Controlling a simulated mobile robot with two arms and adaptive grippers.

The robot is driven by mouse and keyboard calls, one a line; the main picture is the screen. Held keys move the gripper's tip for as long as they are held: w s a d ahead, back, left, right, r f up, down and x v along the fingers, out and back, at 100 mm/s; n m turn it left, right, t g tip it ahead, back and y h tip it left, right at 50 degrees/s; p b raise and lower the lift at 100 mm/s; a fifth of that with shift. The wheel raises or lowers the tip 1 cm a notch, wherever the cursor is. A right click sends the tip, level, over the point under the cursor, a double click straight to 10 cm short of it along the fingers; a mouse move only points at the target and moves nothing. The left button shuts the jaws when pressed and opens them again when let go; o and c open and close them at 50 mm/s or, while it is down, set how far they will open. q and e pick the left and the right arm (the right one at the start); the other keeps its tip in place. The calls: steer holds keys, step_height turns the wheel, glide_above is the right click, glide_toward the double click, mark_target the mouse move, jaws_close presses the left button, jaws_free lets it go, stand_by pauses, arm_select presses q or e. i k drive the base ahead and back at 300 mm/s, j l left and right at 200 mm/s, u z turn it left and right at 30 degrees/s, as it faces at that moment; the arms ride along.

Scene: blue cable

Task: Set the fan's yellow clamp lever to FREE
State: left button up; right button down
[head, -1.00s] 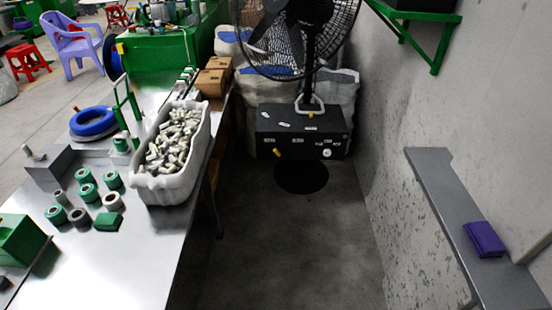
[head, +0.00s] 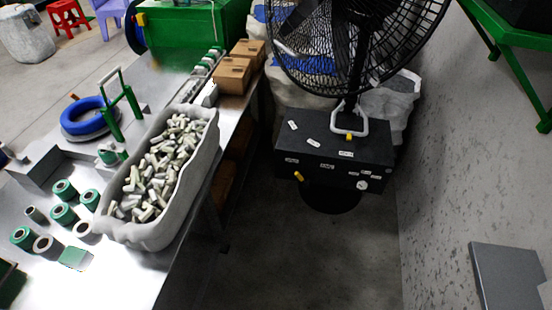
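The black pedestal fan (head: 360,45) stands at the back, right of centre, with its cage cut off by the top edge. A black box (head: 322,150) with small white labels sits on its column above a round base. A yellow lever (head: 299,176) sticks out of the box's front face at the left, tilted. A second small yellow part (head: 349,138) shows at the foot of the white handle (head: 362,122). I cannot read the labels, so which setting the lever points to is unclear. Neither gripper is in view.
A metal bench (head: 120,270) fills the left, with a grey bin (head: 205,160) of small parts at its edge. A wall and grey shelf (head: 506,275) stand at right, a green bracket (head: 515,60) above. The floor (head: 310,255) before the fan is clear.

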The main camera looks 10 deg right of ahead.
mark_target(306, 181)
steer(key=i+l+u, duration=0.25)
steer(key=i+l, duration=0.15)
steer(key=i+l+u, duration=0.2)
steer(key=i+l, duration=0.15)
steer(key=l, duration=0.2)
